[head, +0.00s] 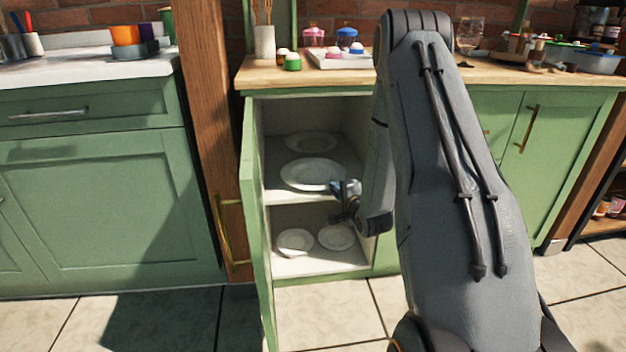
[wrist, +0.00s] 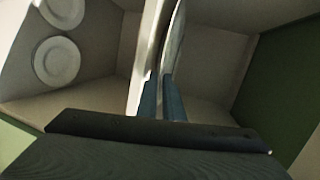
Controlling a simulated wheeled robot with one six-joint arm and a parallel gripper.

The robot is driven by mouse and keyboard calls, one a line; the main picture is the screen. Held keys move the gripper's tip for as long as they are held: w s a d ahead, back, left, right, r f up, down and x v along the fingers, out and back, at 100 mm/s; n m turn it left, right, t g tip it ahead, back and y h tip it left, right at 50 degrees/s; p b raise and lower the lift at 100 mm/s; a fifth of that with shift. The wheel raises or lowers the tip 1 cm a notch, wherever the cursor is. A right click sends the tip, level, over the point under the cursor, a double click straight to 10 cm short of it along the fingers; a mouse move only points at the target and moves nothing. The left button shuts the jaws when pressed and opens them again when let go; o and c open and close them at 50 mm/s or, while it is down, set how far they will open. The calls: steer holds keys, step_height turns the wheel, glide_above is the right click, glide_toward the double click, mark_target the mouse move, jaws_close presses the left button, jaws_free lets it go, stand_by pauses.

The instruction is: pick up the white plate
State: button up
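Several white plates are in the open green cabinet. The large white plate (head: 308,175) lies on the upper shelf, near its front edge. My gripper (head: 343,190) is at its front right rim. In the wrist view this plate (wrist: 175,45) shows almost edge-on, beside the shelf board (wrist: 145,60). The two blue fingers of my gripper (wrist: 161,90) are apart, with the plate's near rim at the gap between their tips. I cannot tell whether they touch it.
Another plate (head: 312,142) lies behind on the upper shelf. Two smaller plates (head: 295,241) (head: 336,237) lie on the shelf below. The cabinet door (head: 257,220) stands open on the left. A wooden countertop (head: 290,77) with jars and small items is above. The tiled floor in front is clear.

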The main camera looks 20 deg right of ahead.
steer(key=shift+x, duration=1.15)
jaws_close()
stand_by(0.5)
